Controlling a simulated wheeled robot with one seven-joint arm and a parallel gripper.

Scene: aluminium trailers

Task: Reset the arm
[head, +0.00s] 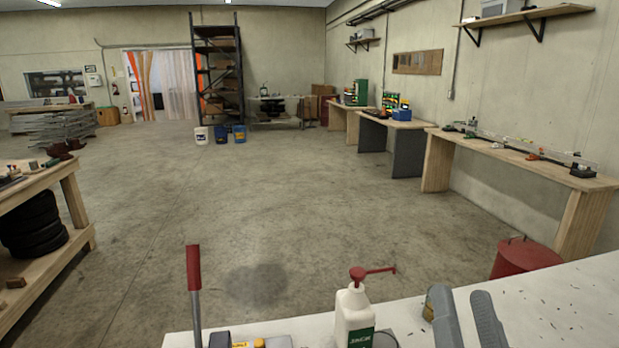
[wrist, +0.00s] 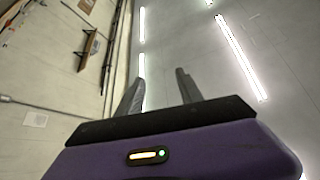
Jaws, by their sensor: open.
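My gripper (wrist: 158,82) shows in the wrist view, with two dark fingers standing apart above a black bar and a purple body. It is open, and nothing is between the fingers. It points up toward the ceiling lights (wrist: 238,52), with a wall and shelf on the left of that view.
A white table edge (head: 575,300) is close in front at the lower right, with a white pump bottle (head: 354,318) and tools. A red bin (head: 525,258) stands behind it. A wooden workbench (head: 62,185) is at left. The middle floor (head: 240,200) is clear.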

